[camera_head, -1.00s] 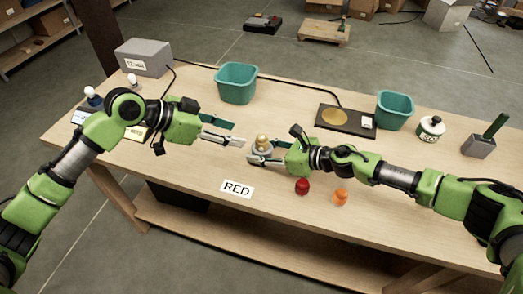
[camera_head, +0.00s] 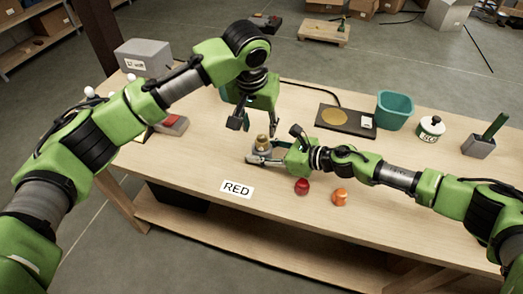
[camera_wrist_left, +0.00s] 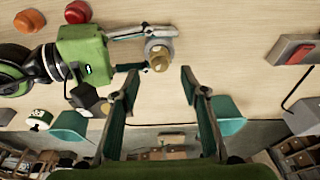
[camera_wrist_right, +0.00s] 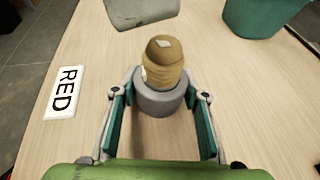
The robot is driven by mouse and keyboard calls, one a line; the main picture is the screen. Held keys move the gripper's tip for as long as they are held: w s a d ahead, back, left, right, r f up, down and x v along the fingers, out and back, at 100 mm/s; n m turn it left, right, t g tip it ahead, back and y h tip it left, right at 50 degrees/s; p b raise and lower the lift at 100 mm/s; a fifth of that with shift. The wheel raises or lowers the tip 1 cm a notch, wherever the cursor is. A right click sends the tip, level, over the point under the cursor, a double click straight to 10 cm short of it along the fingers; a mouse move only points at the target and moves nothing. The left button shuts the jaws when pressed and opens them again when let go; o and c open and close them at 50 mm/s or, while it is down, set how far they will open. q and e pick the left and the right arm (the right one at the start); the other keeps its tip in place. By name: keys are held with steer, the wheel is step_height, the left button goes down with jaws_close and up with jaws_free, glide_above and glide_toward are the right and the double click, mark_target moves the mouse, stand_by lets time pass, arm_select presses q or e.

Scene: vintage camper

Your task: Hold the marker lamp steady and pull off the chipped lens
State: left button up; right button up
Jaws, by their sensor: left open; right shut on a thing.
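The marker lamp (camera_head: 262,150) stands upright on the bench, with a round grey base (camera_wrist_right: 160,100) and a dull amber, ribbed lens (camera_wrist_right: 163,62) on top. A pale patch shows on the lens top. My right gripper (camera_wrist_right: 160,92) is shut on the grey base from the side, low at the bench; it also shows in the head view (camera_head: 262,158). My left gripper (camera_head: 259,128) is open and points down above the lamp. In the left wrist view the lens (camera_wrist_left: 159,60) sits just beyond and between its spread fingertips (camera_wrist_left: 158,74), apart from them.
A red lens (camera_head: 302,187) and an orange lens (camera_head: 340,197) lie near the front edge, right of a RED card (camera_head: 237,189). A teal bin (camera_head: 395,110), a dark pad (camera_head: 345,121) and a jar (camera_head: 431,128) stand behind.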

mark_target(261, 138)
arm_select(q)
steer(key=shift+x, duration=3.65)
jaws_close()
steer(key=shift+r, duration=0.3)
steer(key=shift+w+v, duration=0.25)
steer(key=shift+v, duration=0.95)
steer(key=shift+d+r, duration=0.15)
